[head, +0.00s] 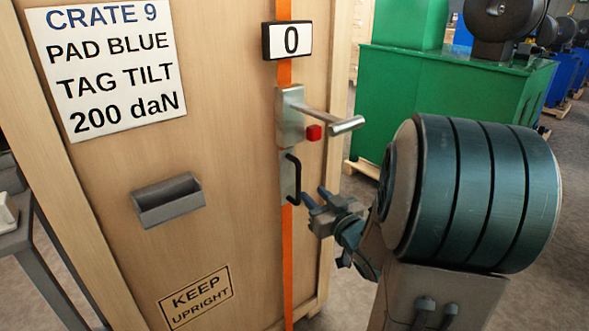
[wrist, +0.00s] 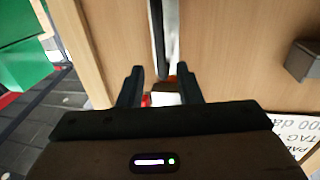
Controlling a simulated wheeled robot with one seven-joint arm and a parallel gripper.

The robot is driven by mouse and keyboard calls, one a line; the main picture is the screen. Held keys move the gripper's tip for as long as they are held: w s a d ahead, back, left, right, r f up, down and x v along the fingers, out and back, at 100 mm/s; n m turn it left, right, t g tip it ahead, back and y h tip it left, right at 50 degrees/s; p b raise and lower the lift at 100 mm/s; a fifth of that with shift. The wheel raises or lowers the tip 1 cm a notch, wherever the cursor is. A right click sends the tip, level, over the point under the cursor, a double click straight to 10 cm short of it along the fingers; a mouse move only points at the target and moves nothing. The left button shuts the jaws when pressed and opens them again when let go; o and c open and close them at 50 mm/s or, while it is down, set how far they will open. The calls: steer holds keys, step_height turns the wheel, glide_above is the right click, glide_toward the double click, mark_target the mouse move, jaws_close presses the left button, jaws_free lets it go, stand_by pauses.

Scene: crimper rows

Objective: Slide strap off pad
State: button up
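An orange strap (head: 287,245) runs vertically down the wooden crate (head: 235,130). A metal tensioner (head: 291,117) with a lever handle (head: 347,125) sits over the strap, with a red block (head: 314,132) beside it. Below it is a black hook-shaped bar (head: 294,180) on a pale plate. The bar also shows in the wrist view (wrist: 157,40). My gripper (head: 314,197) is just right of the bar's lower end. In the wrist view my gripper (wrist: 160,68) has its fingers apart, with nothing clearly held between them. I see no blue pad.
A display (head: 287,40) reading 0 is above the tensioner. A sign (head: 107,65) says PAD BLUE, TAG TILT, 200 daN. An empty grey bin (head: 167,200) is fixed to the crate's face. Green machinery (head: 445,105) stands behind at right; grey floor is open beside it.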

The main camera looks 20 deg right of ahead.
mark_target(299, 181)
steer(key=w, duration=0.8)
steer(key=shift+w+a+p, duration=0.4)
